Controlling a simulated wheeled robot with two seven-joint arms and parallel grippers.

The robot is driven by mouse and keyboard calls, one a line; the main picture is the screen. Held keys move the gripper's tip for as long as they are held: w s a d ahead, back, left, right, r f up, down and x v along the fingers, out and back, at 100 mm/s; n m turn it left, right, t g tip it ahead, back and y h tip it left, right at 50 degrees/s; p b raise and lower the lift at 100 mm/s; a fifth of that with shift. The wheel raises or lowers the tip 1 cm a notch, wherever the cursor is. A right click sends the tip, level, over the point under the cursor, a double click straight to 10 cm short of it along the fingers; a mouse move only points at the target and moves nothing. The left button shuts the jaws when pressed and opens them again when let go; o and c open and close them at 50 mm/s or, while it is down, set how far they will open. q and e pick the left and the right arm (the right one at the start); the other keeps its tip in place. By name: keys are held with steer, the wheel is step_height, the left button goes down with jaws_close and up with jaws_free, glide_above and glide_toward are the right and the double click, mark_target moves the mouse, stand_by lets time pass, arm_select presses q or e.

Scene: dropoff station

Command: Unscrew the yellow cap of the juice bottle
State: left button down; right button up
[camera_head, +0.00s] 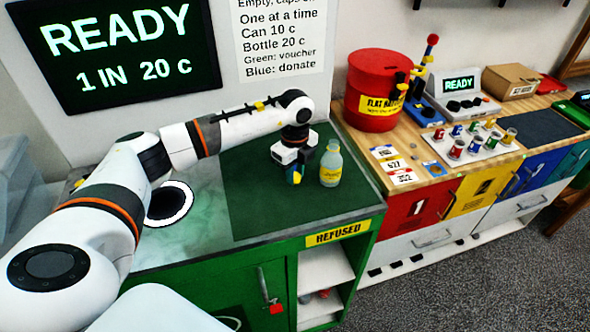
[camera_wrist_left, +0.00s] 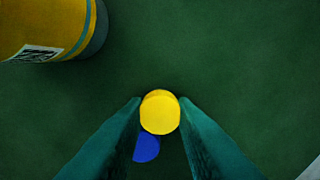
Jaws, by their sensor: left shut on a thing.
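The juice bottle (camera_head: 330,168) stands upright on the dark green mat, with a pale neck and a yellow label. I see no yellow cap on its top. Part of a yellow bottle body (camera_wrist_left: 40,28) with a label shows at the upper left of the left wrist view. My left gripper (camera_head: 297,176) is just left of the bottle, apart from it. In the left wrist view its fingers (camera_wrist_left: 160,112) are shut on the round yellow cap (camera_wrist_left: 160,111). A blue disc (camera_wrist_left: 146,147) shows partly behind the cap; its height is unclear. My right gripper is out of view.
A round dark opening with a white ring (camera_head: 187,198) is in the counter left of the green mat (camera_head: 255,215). A red bin (camera_head: 375,85) and a tray of small colored cups (camera_head: 480,137) stand on the wooden counter at right. The mat's front is clear.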

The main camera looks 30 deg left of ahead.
arm_select(q)
steer(key=shift+f, duration=0.2)
steer(key=c, duration=1.2)
jaws_free()
steer(key=shift+r, duration=0.1)
steer(key=shift+r, duration=0.1)
step_height(320, 180, up, 12)
steer(key=b, duration=0.3)
steer(key=shift+r+b, duration=0.1)
steer(key=shift+b, duration=0.2)
